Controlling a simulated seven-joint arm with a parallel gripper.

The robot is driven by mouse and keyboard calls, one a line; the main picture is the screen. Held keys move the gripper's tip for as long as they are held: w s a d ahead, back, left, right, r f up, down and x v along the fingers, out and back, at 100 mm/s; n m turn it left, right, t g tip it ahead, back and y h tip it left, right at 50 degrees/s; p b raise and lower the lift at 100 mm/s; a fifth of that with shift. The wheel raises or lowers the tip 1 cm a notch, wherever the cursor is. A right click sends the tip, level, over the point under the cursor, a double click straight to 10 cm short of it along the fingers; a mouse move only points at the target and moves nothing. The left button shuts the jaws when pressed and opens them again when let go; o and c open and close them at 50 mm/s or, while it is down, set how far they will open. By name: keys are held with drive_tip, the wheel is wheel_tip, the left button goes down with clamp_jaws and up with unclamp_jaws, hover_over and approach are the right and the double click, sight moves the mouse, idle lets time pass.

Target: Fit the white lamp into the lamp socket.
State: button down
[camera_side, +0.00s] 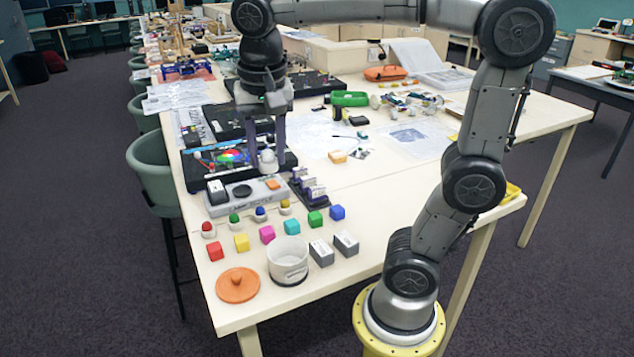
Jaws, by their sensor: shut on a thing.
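My gripper (267,150) points straight down near the left end of the table, its fingers shut on the white lamp (268,160). The lamp is upright, with its rounded white top showing between the fingertips. It appears above the far edge of a grey panel (229,207). The dark round spot may be the lamp socket, but I cannot tell for sure. The lamp's lower end and its exact height are unclear.
Red, green, blue and yellow lamps (208,230) stand in a row before the panel, with several coloured cubes (267,234). A white pot (288,262), orange lid (237,285) and grey blocks (321,252) are nearer. A dark rack (309,189) stands right of the panel.

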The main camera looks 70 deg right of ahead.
drive_tip(key=w+d+m, duration=0.2)
drive_tip(key=w+d, duration=0.3)
drive_tip(key=w, duration=0.4)
drive_tip(key=m+h, duration=0.1)
drive_tip(key=m, duration=0.1)
hover_over(244, 192)
drive_tip(key=s+a+f+x, duration=0.1)
drive_tip(key=a+x, duration=0.1)
drive_tip(key=x, duration=0.9)
drive_tip(key=shift+a+f, duration=0.2)
drive_tip(key=shift+f, duration=0.8)
drive_tip(key=shift+a+f, duration=0.2)
drive_tip(key=shift+f, duration=0.85)
drive_tip(key=shift+a+f, duration=0.25)
drive_tip(key=shift+f, duration=0.75)
drive_tip(key=shift+f+g, duration=0.3)
drive_tip(key=shift+f, duration=0.55)
drive_tip(key=shift+c, duration=0.6)
unclamp_jaws()
drive_tip(key=shift+f, duration=0.1)
drive_tip(key=shift+d+v, duration=0.25)
drive_tip(key=shift+v, duration=0.95)
drive_tip(key=shift+d+v, duration=0.3)
drive_tip(key=shift+v, duration=0.85)
drive_tip(key=shift+d+v, duration=0.25)
drive_tip(key=shift+v, duration=0.95)
drive_tip(key=shift+w, duration=0.2)
